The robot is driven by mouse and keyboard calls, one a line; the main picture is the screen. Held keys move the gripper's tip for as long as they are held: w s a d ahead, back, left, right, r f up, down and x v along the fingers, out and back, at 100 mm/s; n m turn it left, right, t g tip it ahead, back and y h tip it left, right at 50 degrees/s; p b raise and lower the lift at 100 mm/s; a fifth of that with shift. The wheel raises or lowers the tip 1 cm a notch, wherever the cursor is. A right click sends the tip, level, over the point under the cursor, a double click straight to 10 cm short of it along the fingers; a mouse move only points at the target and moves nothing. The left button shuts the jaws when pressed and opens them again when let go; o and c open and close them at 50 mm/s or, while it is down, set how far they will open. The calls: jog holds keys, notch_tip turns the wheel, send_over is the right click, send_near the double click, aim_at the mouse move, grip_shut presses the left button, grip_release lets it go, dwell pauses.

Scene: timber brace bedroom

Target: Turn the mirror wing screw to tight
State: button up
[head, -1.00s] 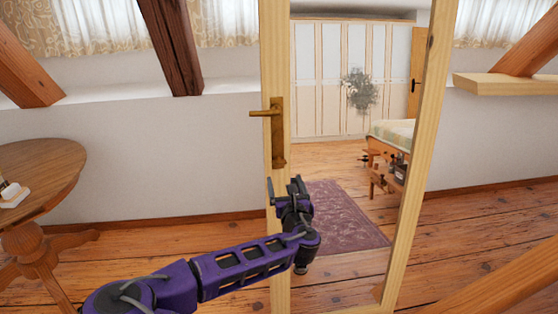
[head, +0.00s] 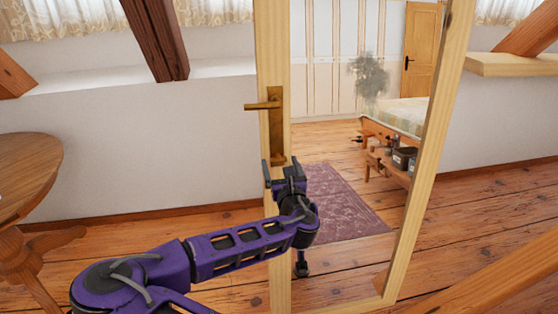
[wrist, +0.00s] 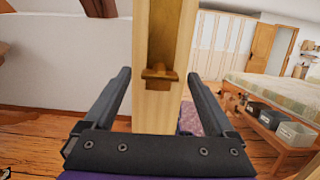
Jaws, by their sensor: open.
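The tall mirror (head: 345,150) stands in a pale wood frame in the middle of the head view. My gripper (head: 284,168) is open and empty, in front of the left post at the lower end of the plate and below the lever. No contact with the screw is visible.
A round wooden table (head: 28,180) stands at the left. A wooden shelf (head: 510,64) juts from the right wall. A wooden beam (head: 490,285) crosses the lower right. The bed (head: 410,115) and purple rug (head: 345,205) show within the mirror frame.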

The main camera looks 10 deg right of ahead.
jog(key=shift+c, duration=0.3)
jog(key=c, duration=1.3)
